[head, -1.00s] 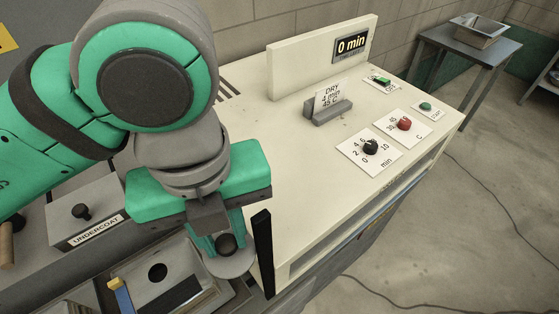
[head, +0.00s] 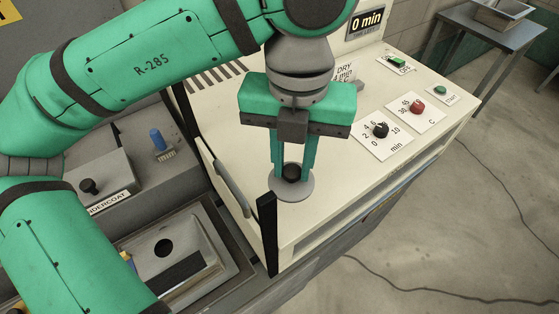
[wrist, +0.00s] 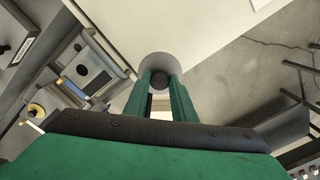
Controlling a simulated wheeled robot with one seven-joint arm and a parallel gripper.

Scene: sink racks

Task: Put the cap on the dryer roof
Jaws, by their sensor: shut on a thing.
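The cap is a grey disc (head: 293,187) with a black round knob. My gripper (head: 292,172) is shut on its knob, and the cap hangs level below the green fingers. In the head view it shows in front of the cream dryer roof (head: 235,130), near the roof's front left part. I cannot tell the exact gap between cap and roof. The wrist view shows the cap (wrist: 158,64) at the fingertips, with the cream roof (wrist: 175,25) beyond it. My arm covers the back part of the roof.
A DRY card (head: 344,72) stands on the roof behind my gripper. Dials (head: 380,130) and buttons are at its right. A black upright post (head: 267,230) stands at the dryer's front left corner. A grey sink (head: 205,235) and the undercoat box (head: 95,185) lie left.

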